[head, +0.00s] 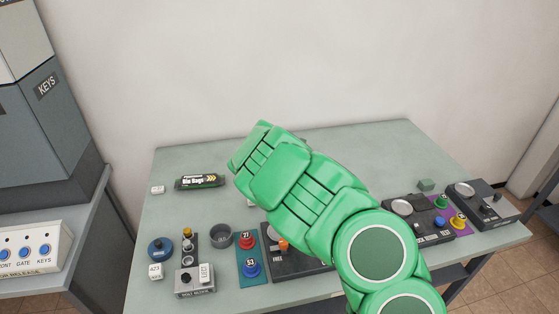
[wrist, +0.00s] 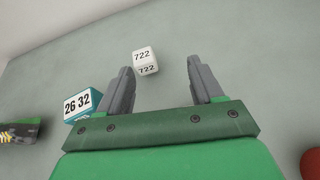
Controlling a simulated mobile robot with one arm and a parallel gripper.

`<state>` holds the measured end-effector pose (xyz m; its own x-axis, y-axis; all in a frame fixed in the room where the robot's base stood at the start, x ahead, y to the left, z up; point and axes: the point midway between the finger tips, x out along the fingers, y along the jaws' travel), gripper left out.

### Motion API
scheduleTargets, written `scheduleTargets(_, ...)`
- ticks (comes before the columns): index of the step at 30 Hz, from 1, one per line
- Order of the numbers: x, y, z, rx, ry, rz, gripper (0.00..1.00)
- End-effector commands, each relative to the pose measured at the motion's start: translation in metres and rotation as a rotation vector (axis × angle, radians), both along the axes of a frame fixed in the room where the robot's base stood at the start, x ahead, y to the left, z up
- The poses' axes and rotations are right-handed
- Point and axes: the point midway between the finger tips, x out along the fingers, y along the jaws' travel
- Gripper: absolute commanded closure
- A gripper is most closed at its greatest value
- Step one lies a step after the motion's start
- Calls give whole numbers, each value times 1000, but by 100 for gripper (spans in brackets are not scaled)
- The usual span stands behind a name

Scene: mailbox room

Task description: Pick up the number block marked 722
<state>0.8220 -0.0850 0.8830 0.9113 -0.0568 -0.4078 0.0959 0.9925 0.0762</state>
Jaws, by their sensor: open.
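The white number block marked 722 (wrist: 145,60) sits on the grey-green table in the wrist view, its number showing on two faces. My gripper (wrist: 161,64) is open and empty. The block is just beyond the fingertips, nearer the left finger, and not visibly touched. In the head view my green arm (head: 285,180) reaches over the table; the fingers and the 722 block cannot be made out there.
A blue-and-white block marked 26 32 (wrist: 83,105) stands close left of my left finger. A grey cup (head: 220,236), button boxes and control panels (head: 415,222) crowd the table's front. The back is mostly clear.

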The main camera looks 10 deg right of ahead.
Motion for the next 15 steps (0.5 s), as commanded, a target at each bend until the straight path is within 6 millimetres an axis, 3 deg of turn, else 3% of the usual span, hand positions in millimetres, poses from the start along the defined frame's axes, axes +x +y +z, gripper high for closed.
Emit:
scheduleTargets(6,4,24,-20,-71,-21,111,34)
scheduleTargets(15,20,28,-26,-74,-29,125,34)
